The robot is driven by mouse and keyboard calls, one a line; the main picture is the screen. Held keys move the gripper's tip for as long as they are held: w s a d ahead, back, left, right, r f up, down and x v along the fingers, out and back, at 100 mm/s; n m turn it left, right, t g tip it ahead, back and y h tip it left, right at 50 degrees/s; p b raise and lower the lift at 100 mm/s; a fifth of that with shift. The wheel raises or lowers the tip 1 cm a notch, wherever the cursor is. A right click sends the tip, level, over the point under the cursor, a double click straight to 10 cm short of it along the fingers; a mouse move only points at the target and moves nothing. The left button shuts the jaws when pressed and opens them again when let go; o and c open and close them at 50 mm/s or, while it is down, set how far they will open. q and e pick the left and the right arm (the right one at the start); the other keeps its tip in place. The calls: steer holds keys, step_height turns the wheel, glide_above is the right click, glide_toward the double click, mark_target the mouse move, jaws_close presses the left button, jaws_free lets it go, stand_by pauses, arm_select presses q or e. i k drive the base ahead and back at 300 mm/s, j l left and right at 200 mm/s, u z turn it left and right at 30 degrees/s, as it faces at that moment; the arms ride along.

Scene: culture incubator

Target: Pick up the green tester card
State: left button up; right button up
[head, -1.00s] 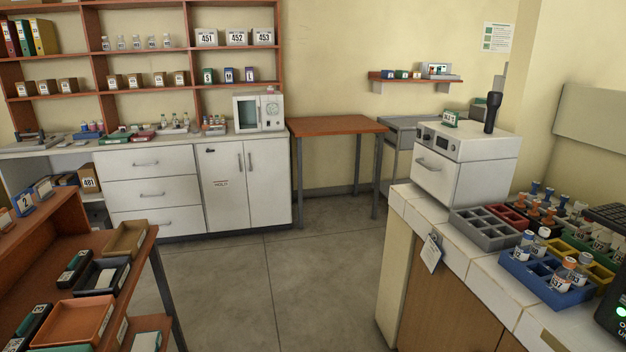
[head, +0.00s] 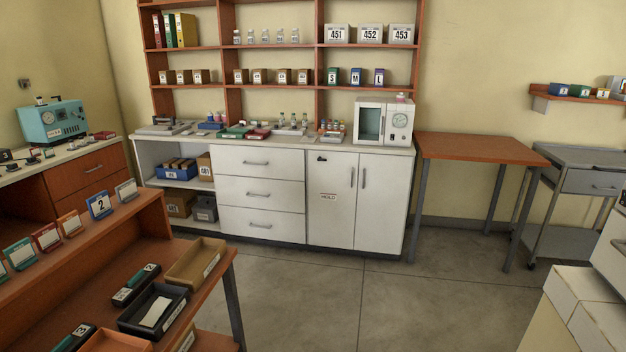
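A small card with a green frame (head: 19,253) stands upright on the top ledge of the wooden rack at the left. Another greenish card (head: 2,272) is cut off by the left edge. A red card (head: 46,237), an orange card (head: 70,224), a blue card marked 2 (head: 99,205) and a grey-white card (head: 126,191) stand in the same row. The print on the green card is too small to read, so I cannot tell whether it is the tester card. Neither of my grippers is in view.
The rack's lower shelf holds a tan tray (head: 196,262), a black tray (head: 153,312) and dark green-marked pieces (head: 136,285). Open grey floor (head: 330,300) lies right of the rack. White cabinets (head: 262,195), a wooden table (head: 480,148) and a grey cart (head: 590,182) stand behind.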

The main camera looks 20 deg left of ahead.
mark_target(49, 153)
steer(key=i+u, duration=0.15)
steer(key=i, duration=1.95)
steer(key=i+u, duration=0.2)
steer(key=i, duration=0.35)
steer(key=i+l+u, duration=0.1)
steer(key=i+u, duration=0.15)
steer(key=i, duration=0.3)
steer(key=i+l+u, duration=0.2)
steer(key=i, duration=0.3)
steer(key=i+j+u, duration=0.15)
steer(key=u, duration=0.25)
steer(key=i+u, duration=0.75)
steer(key=i+l+u, duration=0.15)
steer(key=u, duration=0.2)
steer(key=i+j+u, duration=0.15)
steer(key=i, duration=0.35)
steer(key=i+u, duration=0.15)
steer(key=i, duration=0.4)
steer(key=j, duration=0.1)
